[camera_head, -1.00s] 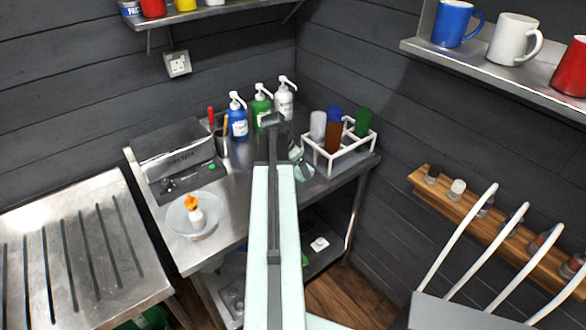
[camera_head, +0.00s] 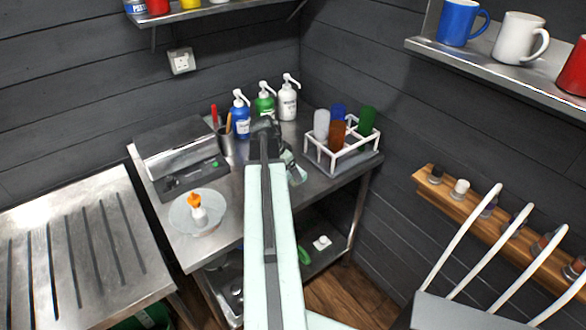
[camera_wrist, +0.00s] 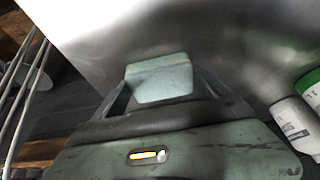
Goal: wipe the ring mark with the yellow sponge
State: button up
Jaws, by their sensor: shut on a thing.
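My gripper (camera_wrist: 162,98) is in the wrist view, its dark fingers on either side of a pale grey-green block (camera_wrist: 160,78). The block is held between them, over or against the bare steel worktop (camera_wrist: 225,45); I cannot tell whether it touches. It does not look yellow here, and no plainly yellow sponge shows in either view. In the head view my arm reaches to the back of the steel worktop (camera_head: 225,190), and the gripper end is mostly hidden behind it. I cannot make out a ring mark.
Three pump bottles (camera_head: 264,102) stand behind my gripper. A white rack (camera_head: 345,155) with coloured tumblers is to the right. A grey box-shaped appliance (camera_head: 180,155) and a pale round dish (camera_head: 197,215) with an orange-topped bottle are to the left. A slotted drainer (camera_head: 75,245) lies further left.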

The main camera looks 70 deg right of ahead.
jog(key=shift+w+a, duration=0.45)
jog(key=shift+a, duration=0.2)
jog(key=shift+w+a, duration=0.4)
jog(key=shift+a, duration=0.2)
notch_tip(320, 180, up, 6)
jog(key=p, duration=0.6)
jog(key=shift+s+d, duration=0.1)
notch_tip(320, 180, up, 3)
jog(key=p, duration=0.3)
